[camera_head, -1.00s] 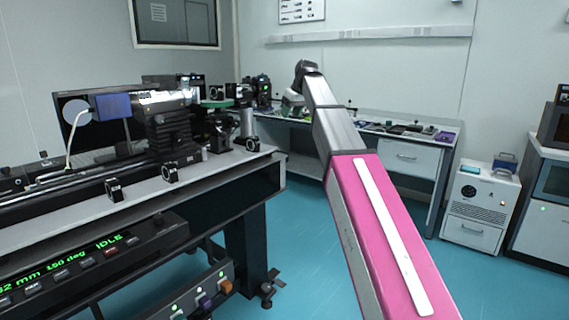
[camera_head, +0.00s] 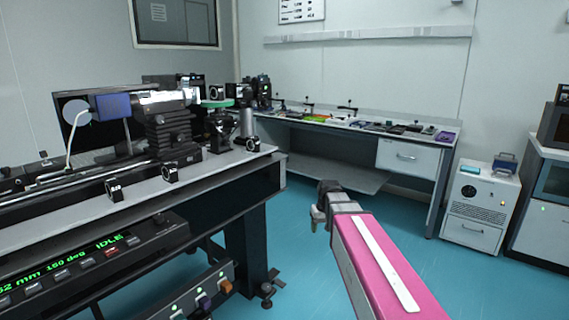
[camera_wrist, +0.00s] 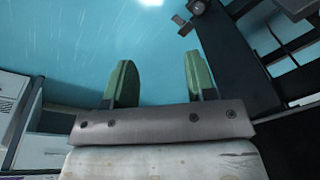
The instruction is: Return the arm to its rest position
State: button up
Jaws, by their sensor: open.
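My arm, with its pink link and white stripe, reaches up from the lower right of the head view. It is bent, and its grey end hangs low over the blue floor, to the right of the optical table (camera_head: 228,182). My gripper (camera_wrist: 160,80) shows in the wrist view as two green fingers set well apart, with only blue floor between and beyond them. It is open and empty. In the head view the fingers are not clearly seen.
A back bench (camera_head: 350,128) carries several small items. A white cabinet unit (camera_head: 481,205) stands to its right. The optical table holds a blue box, stages and small mounts, with a control panel (camera_head: 90,262) below. Blue floor (camera_head: 315,290) lies open between.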

jog(key=s+d+f+m, duration=0.1)
jog(key=s+d+f, duration=0.1)
jog(key=s+f, duration=0.4)
jog(key=s+d+f+m+g+h, duration=0.1)
jog(key=s+d+f, duration=0.1)
jog(key=s+f, duration=0.4)
jog(key=s, duration=0.3)
jog(key=shift+d+f, duration=0.3)
dwell(0.6)
